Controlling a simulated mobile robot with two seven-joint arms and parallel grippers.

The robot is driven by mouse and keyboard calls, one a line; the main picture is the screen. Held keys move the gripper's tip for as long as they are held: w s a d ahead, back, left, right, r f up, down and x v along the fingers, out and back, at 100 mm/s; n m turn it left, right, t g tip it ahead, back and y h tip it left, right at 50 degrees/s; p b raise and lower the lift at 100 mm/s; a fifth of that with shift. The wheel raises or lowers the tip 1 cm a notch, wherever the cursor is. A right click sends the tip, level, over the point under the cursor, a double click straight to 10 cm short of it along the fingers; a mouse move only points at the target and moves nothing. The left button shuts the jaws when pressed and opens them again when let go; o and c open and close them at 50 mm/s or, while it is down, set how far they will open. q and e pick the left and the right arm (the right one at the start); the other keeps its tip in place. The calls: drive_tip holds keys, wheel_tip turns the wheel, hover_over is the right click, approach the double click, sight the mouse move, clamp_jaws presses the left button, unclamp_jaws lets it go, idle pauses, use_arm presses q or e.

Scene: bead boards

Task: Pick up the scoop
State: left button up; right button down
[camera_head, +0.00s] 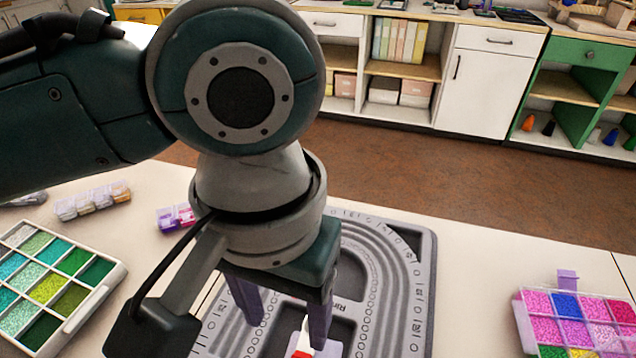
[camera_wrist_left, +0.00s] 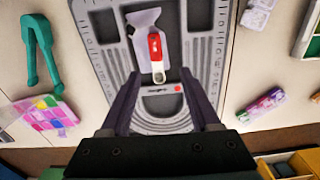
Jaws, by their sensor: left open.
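A scoop-like tool with a red handle (camera_wrist_left: 155,47) and a pale rounded end lies in the middle recess of the grey bead board (camera_wrist_left: 90,20). A pale lilac-grey flared piece (camera_wrist_left: 143,18) lies beside and above the red part; I cannot tell whether the two are one object. My left gripper (camera_head: 283,318) is open over the grey board (camera_head: 425,270). In the left wrist view its two fingers (camera_wrist_left: 160,85) stand apart, either side of the red handle, holding nothing. My right gripper is out of view.
A tray of green beads (camera_head: 125,268) stands at left, a pink and blue bead box (camera_head: 570,293) at right. Small bead boxes (camera_head: 92,200) lie near the far edge. Teal pliers (camera_wrist_left: 38,50) lie beside the board. Shelves stand across the floor.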

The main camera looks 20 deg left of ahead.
use_arm(q)
drive_tip(key=b, duration=0.1)
hover_over(304, 354)
drive_tip(key=s, duration=0.1)
drive_tip(key=f, duration=0.4)
drive_tip(key=shift+s+a+f, duration=0.1)
drive_tip(key=shift+a+f, duration=0.1)
drive_tip(key=shift+f, duration=0.1)
drive_tip(key=f, duration=0.1)
drive_tip(key=f+b, duration=0.1)
drive_tip(key=f, duration=0.1)
drive_tip(key=f+b, duration=0.1)
drive_tip(key=shift+s+d+f, duration=0.1)
drive_tip(key=shift+s+f, duration=0.2)
drive_tip(key=shift+f, duration=0.35)
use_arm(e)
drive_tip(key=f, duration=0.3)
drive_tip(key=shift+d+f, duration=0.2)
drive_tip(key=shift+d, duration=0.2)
use_arm(q)
clamp_jaws()
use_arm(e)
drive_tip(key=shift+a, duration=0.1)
